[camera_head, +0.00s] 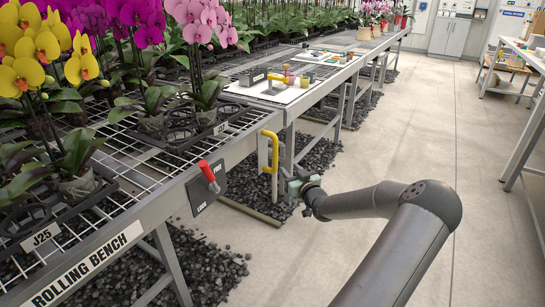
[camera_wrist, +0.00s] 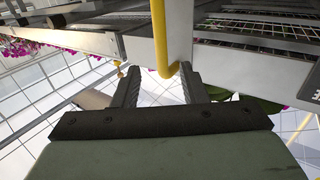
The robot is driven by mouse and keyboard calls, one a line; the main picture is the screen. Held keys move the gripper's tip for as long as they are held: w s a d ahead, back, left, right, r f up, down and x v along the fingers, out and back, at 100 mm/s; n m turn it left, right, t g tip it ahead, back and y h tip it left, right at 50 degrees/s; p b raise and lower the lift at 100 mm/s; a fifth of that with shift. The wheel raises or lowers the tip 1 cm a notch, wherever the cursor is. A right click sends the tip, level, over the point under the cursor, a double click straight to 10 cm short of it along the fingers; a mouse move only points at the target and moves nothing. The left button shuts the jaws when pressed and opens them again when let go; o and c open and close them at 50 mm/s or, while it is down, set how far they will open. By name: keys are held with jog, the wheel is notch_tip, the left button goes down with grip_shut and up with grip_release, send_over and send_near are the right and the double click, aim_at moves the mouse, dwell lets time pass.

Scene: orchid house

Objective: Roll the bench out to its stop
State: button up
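The rolling bench (camera_head: 165,205) is a grey metal mesh-top bench on the left in the head view, with a "ROLLING BENCH" label on its front rail. A yellow handle (camera_head: 274,152) stands upright at the bench's right end. A red-gripped lever (camera_head: 209,176) sits on a dark lock plate on the front rail, its grip pointing up. My gripper (camera_head: 291,186) is just right of the handle's lower end. In the wrist view, my gripper's fingers (camera_wrist: 161,88) are spread apart. The yellow handle (camera_wrist: 160,40) lies between their lines, its bent end near the right finger; contact is unclear.
Potted orchids in black trays (camera_head: 20,228) stand on the bench. Another bench (camera_head: 300,80) with a white board and small items is beyond it. Dark gravel (camera_head: 205,270) lies underneath. The concrete floor (camera_head: 420,130) is clear; a table (camera_head: 525,110) stands far right.

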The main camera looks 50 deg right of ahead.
aim_at(276, 154)
jog(key=b+x, duration=0.2)
jog(key=x, duration=1.1)
jog(key=shift+d, duration=0.1)
grip_shut()
